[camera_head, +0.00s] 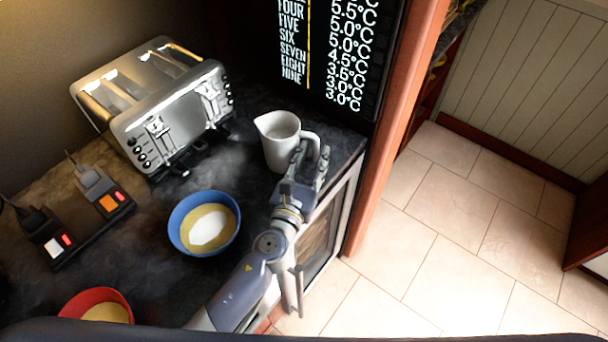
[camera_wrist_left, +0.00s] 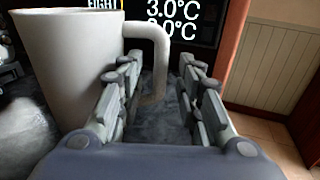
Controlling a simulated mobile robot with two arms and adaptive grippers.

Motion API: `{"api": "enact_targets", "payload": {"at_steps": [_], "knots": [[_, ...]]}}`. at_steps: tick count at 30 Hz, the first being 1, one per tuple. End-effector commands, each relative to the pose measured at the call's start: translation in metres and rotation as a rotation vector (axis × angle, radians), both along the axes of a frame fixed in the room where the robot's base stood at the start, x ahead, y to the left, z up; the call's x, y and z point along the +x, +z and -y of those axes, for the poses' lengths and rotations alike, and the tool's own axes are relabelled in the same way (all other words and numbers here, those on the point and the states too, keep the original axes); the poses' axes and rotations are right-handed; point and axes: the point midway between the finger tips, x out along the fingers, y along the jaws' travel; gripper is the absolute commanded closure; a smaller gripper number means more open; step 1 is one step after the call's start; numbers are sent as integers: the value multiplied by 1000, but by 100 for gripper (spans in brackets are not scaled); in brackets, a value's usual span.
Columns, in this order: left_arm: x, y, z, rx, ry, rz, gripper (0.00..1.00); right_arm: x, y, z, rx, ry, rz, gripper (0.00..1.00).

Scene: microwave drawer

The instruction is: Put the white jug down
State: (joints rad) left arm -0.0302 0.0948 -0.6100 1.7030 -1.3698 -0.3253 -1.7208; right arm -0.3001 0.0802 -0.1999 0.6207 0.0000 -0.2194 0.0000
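The white jug (camera_head: 279,142) is upright on the dark countertop (camera_head: 255,185), near its right edge, with its handle toward the right. In the left wrist view the jug (camera_wrist_left: 68,65) fills the left side, and its handle (camera_wrist_left: 158,38) reaches into the space ahead of the fingers. My left gripper (camera_head: 312,162) is at the handle side of the jug. In the left wrist view its fingers (camera_wrist_left: 160,70) are spread, with a clear gap between them. The handle's lower part shows in this gap; I cannot tell whether a finger touches it. My right gripper is not in view.
A silver toaster (camera_head: 175,120) stands left of the jug. A blue bowl (camera_head: 181,238) and a red bowl (camera_head: 72,303) are nearer. Switched sockets (camera_head: 88,220) lie at the left. A dark temperature board (camera_head: 335,55) stands behind the jug. Tiled floor (camera_head: 450,240) is right of the counter.

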Motion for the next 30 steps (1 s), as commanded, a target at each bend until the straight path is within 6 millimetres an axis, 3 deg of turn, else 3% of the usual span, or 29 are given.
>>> {"api": "enact_targets", "payload": {"at_steps": [9, 15, 21, 30], "knots": [[-66, -7, -20, 3, -2, -5, 67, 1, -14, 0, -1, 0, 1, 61], [-98, -5, -29, 2, -2, -4, 67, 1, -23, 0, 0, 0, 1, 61], [-111, -3, -33, 1, -1, -3, 67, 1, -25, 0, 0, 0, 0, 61], [-111, -2, -34, 1, -1, -2, 67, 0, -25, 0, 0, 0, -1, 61]]}}
